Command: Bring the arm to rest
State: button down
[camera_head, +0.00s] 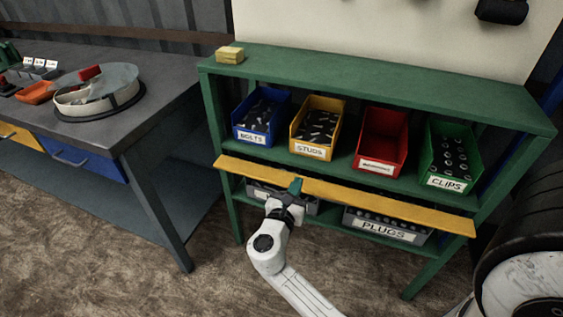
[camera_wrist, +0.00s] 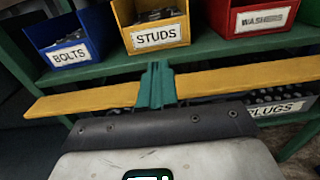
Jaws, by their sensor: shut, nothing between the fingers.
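My gripper (camera_head: 296,186) is at the end of my white arm, in front of the green shelf (camera_head: 390,78). Its green fingers are shut and empty, close to the yellow front bar (camera_head: 375,195) of the shelf. In the wrist view the shut fingers (camera_wrist: 156,85) stand upright against the yellow bar (camera_wrist: 90,100) in the picture, below the studs bin. I cannot tell whether they touch the bar.
Blue bolts (camera_head: 258,115), yellow studs (camera_head: 316,126), red washers (camera_head: 381,141) and green clips (camera_head: 449,156) bins stand on the shelf. A plugs bin (camera_head: 387,226) sits below. A workbench (camera_head: 150,95) is left, a large tyre (camera_head: 520,230) right. Floor between bench and shelf is clear.

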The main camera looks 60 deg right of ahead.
jog(key=shift+a, duration=0.1)
jog(key=s+a+m+y+p, duration=0.5)
jog(key=a+m+y, duration=0.4)
jog(key=a, duration=0.3)
jog(key=s+a+r+m+y+p, duration=0.1)
jog(key=s+a+m+y+p, duration=0.4)
jog(key=a+m+y, duration=0.3)
jog(key=s+a+m, duration=0.1)
jog(key=a+m, duration=0.1)
jog(key=a, duration=0.2)
jog(key=shift+a+r+y, duration=0.25)
jog(key=shift+a+y, duration=0.05)
jog(key=shift+y, duration=0.1)
jog(key=shift+d, duration=0.15)
